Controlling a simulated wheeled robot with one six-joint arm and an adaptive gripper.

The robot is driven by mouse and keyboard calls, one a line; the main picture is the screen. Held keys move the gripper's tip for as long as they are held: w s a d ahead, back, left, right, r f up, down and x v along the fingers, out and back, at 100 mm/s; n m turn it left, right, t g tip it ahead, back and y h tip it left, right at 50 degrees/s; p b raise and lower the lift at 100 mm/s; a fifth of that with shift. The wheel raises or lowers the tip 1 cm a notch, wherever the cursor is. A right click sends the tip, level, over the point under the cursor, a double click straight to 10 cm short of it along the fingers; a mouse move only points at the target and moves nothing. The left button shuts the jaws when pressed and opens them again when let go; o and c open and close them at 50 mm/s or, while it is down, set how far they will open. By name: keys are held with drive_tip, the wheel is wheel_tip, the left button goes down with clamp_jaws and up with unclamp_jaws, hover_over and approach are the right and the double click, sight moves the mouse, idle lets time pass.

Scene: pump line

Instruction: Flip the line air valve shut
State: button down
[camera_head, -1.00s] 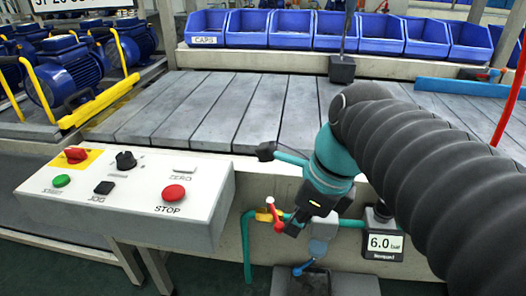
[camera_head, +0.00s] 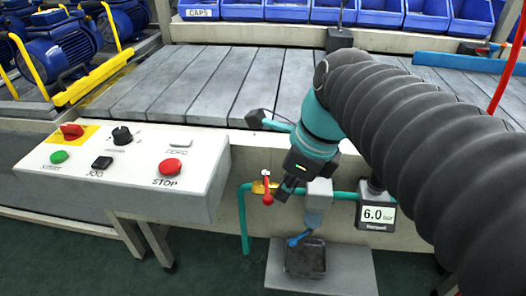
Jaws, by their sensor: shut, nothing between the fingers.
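The line air valve has a yellow body (camera_head: 259,187) on the teal pipe (camera_head: 344,195) below the conveyor edge. Its red lever (camera_head: 267,190) stands nearly upright in the picture, crosswise to the pipe. My gripper (camera_head: 283,191) is shut and empty, pointing down and left, just right of the red lever. A small gap seems to show between them; contact cannot be told for sure. The pressure gauge (camera_head: 377,213) on the pipe to the right reads 6.0 bar.
The slatted conveyor (camera_head: 220,85) lies behind.

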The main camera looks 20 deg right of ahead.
drive_tip(key=v, duration=1)
drive_tip(key=shift+a, duration=0.15)
drive_tip(key=shift+s, duration=0.2)
